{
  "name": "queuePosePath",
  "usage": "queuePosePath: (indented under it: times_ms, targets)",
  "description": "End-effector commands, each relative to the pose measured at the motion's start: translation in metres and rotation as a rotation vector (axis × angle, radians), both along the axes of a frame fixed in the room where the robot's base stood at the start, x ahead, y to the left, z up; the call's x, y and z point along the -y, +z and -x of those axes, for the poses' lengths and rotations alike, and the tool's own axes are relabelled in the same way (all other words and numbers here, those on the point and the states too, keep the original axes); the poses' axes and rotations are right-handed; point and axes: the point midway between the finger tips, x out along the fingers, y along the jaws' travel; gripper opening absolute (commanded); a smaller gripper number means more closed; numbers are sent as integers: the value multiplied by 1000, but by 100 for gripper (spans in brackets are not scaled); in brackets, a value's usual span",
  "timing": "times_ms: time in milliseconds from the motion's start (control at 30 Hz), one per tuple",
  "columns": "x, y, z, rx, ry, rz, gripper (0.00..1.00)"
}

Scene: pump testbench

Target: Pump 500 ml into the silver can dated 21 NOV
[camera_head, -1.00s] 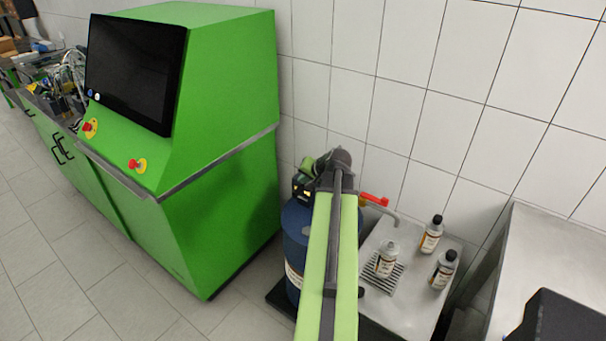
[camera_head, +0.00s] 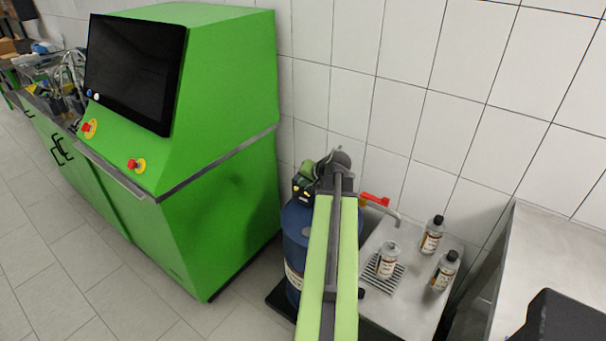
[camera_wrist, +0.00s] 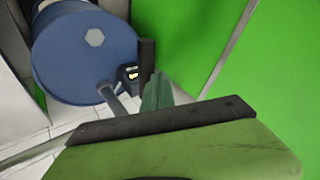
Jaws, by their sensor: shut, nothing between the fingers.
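Three silver cans stand by the drum in the head view. One silver can with a pale top (camera_head: 387,260) stands on the grate (camera_head: 397,279), just below the spout (camera_head: 385,209). Two others have black caps: one at the back (camera_head: 432,235), one at the right (camera_head: 444,271). Their labels are too small to read a date. The blue drum (camera_head: 295,226) is partly hidden by my arm. A small dark unit with a yellow-lit display (camera_head: 302,190) sits above it. My gripper (camera_wrist: 157,90) is shut and empty, close to this display in the wrist view.
A red lever (camera_head: 374,199) sits on the tap beside my arm. The metal stand (camera_head: 405,308) carries the cans. A green testbench cabinet (camera_head: 220,215) with a dark screen is on the left, a steel table (camera_head: 545,255) on the right. A tiled wall lies behind.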

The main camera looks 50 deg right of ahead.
Motion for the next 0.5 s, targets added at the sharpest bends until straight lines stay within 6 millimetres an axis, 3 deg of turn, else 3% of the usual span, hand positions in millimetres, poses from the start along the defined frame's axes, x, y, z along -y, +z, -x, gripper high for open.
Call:
queuePosePath:
  times_ms: [500]
  targets:
    - [-1,-7,0,0,1,-1,0]
